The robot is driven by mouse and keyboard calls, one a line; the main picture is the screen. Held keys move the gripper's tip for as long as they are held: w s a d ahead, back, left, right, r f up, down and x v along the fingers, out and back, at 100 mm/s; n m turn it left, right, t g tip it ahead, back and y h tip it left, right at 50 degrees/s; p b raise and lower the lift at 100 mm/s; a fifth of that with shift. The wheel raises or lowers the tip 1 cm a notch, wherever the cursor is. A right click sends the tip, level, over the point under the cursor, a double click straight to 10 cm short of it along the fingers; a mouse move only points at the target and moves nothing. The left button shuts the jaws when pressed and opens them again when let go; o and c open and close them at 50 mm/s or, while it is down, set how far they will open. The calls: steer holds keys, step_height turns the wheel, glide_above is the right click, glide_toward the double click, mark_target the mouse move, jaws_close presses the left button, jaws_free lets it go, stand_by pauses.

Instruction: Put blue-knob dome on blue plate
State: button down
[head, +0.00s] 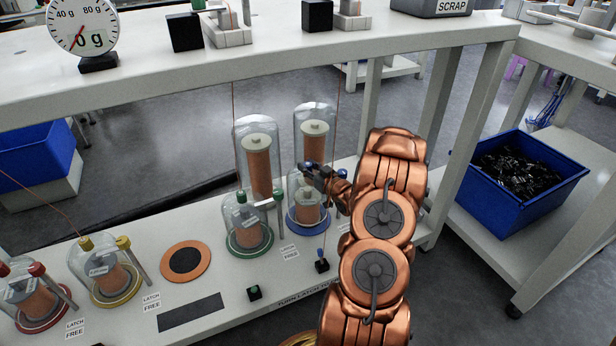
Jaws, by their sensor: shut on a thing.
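My copper arm reaches in from the front right. My gripper (320,172) is dark, small in the view and shut on the blue knob (308,167) of a clear dome. The dome (293,204) is upright around a copper spool (308,213) at the blue-rimmed plate (297,226). Whether its lower edge touches the plate or is slightly above it, I cannot tell. My arm hides the right side of the plate and part of its latch post.
A green-knob dome (246,224) stands close on the left, with two tall clear-covered spools (259,160) behind. Yellow-knob (103,271) and red-knob (32,294) domes are further left. An empty orange disc (186,261) lies between. A shelf (260,52) spans above.

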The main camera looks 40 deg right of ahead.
steer(key=shift+f+b, duration=0.45)
steer(key=shift+f, duration=1.15)
steer(key=c, duration=0.8)
jaws_free()
steer(key=shift+c, duration=0.2)
